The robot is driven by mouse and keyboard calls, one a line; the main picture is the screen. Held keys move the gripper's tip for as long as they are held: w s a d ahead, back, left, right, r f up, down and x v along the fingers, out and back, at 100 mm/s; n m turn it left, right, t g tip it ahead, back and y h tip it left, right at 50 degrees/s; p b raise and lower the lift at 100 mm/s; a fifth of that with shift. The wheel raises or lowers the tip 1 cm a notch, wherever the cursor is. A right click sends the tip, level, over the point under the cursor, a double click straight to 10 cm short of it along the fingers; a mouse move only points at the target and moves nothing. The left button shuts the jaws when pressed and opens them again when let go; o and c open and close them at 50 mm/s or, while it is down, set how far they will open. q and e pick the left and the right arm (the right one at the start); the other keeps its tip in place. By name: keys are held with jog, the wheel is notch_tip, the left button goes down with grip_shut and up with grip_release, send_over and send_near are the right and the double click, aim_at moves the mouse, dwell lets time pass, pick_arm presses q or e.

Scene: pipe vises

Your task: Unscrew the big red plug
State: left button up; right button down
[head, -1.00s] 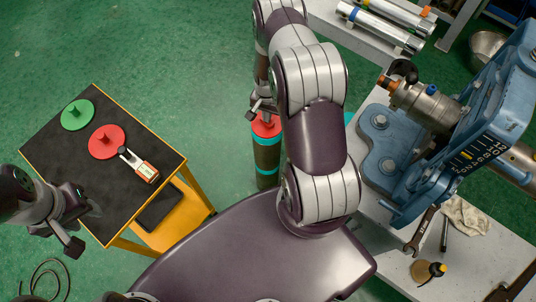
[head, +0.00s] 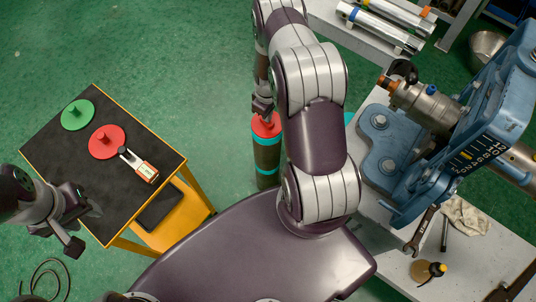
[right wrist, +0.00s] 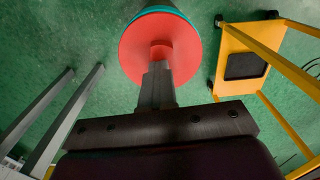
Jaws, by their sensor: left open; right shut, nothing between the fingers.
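A big red plug (head: 266,126) sits on top of an upright pipe (head: 267,160) with teal bands, partly hidden by my right arm. In the right wrist view the plug (right wrist: 137,52) is a wide red disc with a raised knob in its middle. My right gripper (head: 263,108) is directly above the plug; its fingers (right wrist: 158,80) are shut, empty, and overlap the knob's near edge in the picture. I cannot tell whether they touch it. My left gripper (head: 84,226) is open and empty by the near left edge of the black-topped table (head: 60,150).
A blue vise (head: 385,140) stands on the bench at right, with a wrench (head: 420,232) and a rag. Green floor is clear behind the table.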

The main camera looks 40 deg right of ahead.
jog(key=c, duration=1.4)
grip_release()
jog(key=shift+r, duration=0.1)
notch_tip(320, 180, up, 12)
jog(key=shift+r, duration=0.25)
